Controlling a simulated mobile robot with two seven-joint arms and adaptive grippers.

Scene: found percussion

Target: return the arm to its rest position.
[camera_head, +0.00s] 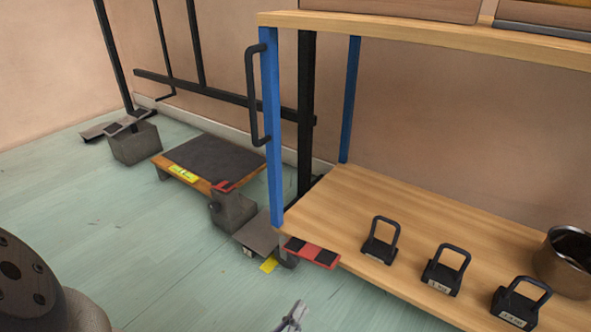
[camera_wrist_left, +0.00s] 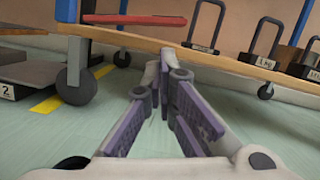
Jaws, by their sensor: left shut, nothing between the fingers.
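My left gripper (camera_head: 292,318) shows at the bottom edge of the head view, over the green floor in front of the wooden shelf cart (camera_head: 350,215). Only a small part of it shows there. In the left wrist view its two grey and purple fingers (camera_wrist_left: 161,85) come together at the tips, with nothing between them. The lower shelf edge is ahead of the fingers. A dark rounded part of my own arm is at the lower left of the head view. My right gripper is not in view.
Several black-handled weights (camera_head: 445,270) and a metal pot (camera_head: 568,262) stand on the lower shelf. A red piece (camera_head: 312,252) is at its left corner. A low dark-topped platform (camera_head: 210,163) stands left of the cart. The floor at front left is clear.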

